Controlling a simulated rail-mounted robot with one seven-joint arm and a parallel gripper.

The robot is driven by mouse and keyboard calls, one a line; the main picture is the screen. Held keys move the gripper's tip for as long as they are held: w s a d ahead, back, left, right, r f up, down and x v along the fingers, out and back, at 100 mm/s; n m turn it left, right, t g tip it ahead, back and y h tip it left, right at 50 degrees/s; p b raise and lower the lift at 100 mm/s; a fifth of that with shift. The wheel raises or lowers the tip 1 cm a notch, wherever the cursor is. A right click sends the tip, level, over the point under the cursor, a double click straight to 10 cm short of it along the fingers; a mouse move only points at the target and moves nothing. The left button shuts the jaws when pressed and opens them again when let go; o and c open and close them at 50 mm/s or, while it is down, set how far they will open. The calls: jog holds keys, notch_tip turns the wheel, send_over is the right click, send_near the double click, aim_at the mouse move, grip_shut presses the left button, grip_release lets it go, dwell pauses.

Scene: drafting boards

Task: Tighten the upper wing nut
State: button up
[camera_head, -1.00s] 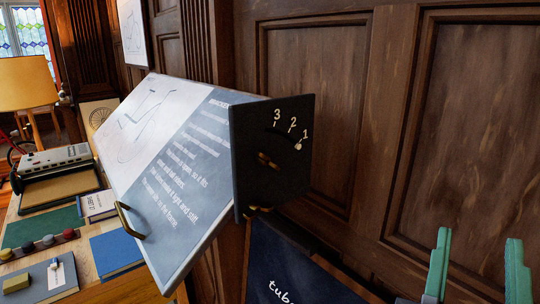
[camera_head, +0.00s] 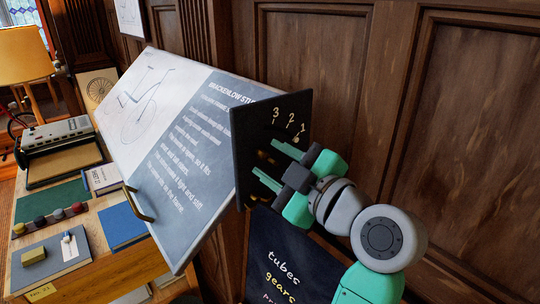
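The tilted drafting board (camera_head: 190,170) carries a bicycle drawing and printed text. A dark side plate (camera_head: 293,108) at its right end has a scale marked 3, 2, 1, with a pale pointer beside the 1. Another brass piece (camera_head: 251,198) shows at the plate's lower edge, mostly hidden.
A brass handle (camera_head: 136,203) is on the board's lower left edge. A dark chalkboard (camera_head: 270,250) stands below my gripper. Wood panelling (camera_head: 450,120) closes off the back right. A desk at left holds books, a typewriter-like machine (camera_head: 55,136) and a lamp (camera_head: 22,55).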

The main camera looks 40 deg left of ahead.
jog(key=shift+w+a, duration=0.1)
jog(key=shift+a, duration=0.7)
jog(key=shift+c, duration=0.2)
grip_shut()
